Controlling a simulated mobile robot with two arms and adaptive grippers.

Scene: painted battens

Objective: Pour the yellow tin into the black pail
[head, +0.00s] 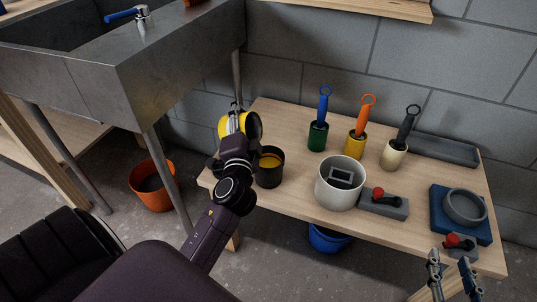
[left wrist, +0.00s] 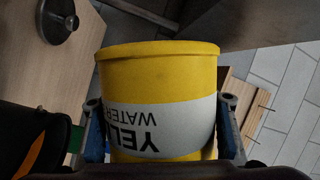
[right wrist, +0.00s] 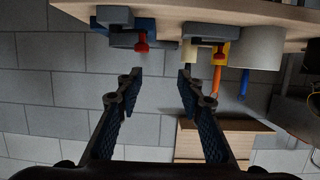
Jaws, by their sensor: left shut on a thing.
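The yellow tin (head: 224,127) is held tipped over, up and behind the black pail (head: 270,181) in the head view. Its round end faces right. The left wrist view shows its yellow wall and white label (left wrist: 165,120), lettering upside down. My left gripper (left wrist: 160,128) is shut around the tin. The black pail stands upright at the table's left end with yellow-orange content inside; part of it also shows in the left wrist view (left wrist: 55,128). I see no clear stream. My right gripper (head: 450,262) is open and empty at the table's front right; it also shows in the right wrist view (right wrist: 160,72).
A white pot (head: 338,194) stands right of the pail on the wooden table (head: 290,205). Behind are green, yellow and cream holders with handled tools. A blue tray with a grey ring (head: 465,207) lies at right. A metal sink (head: 170,65) rises at left.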

